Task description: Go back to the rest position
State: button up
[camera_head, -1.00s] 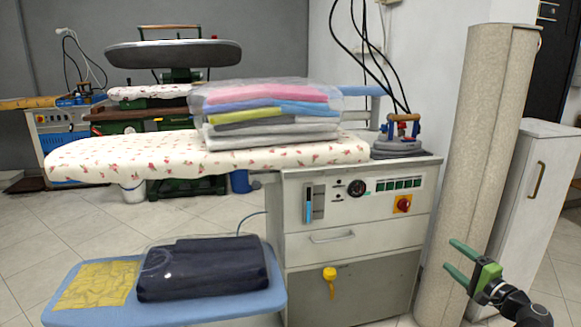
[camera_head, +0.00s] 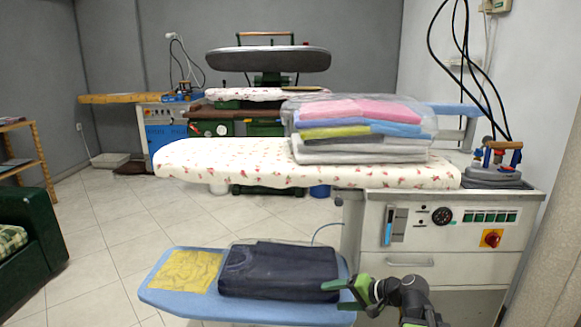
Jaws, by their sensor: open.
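My gripper (camera_head: 337,295) shows at the lower middle right, with green fingers pointing left. It is open, and nothing shows between its fingers. In the picture it overlaps the right end of the light blue lower board (camera_head: 165,294). A dark folded garment in clear plastic (camera_head: 280,270) lies on that board, just left of my fingertips. I cannot tell whether the fingers touch it. A yellow cloth (camera_head: 187,270) lies at the board's left end.
A floral ironing board (camera_head: 225,160) carries a bagged stack of folded clothes (camera_head: 360,130). An iron (camera_head: 494,165) rests on the white control cabinet (camera_head: 410,261). A green armchair (camera_head: 25,240) and wooden shelf (camera_head: 35,150) stand at left. Tiled floor (camera_head: 100,225) between is clear.

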jog(key=s+a+f+n+g+h+p, duration=0.1)
jog(key=s+a+f+n+g+h, duration=0.4)
jog(key=s+a+f, duration=0.25)
jog(key=s+d+g+h+p, duration=0.2)
jog(key=s+d+h, duration=0.2)
jog(key=d, duration=0.6)
notch_tip(320, 180, up, 37)
jog(key=p, duration=3.6)
jog(key=shift+w+a+f, duration=0.2)
jog(key=shift+w+a, duration=0.05)
jog(key=shift+w, duration=0.05)
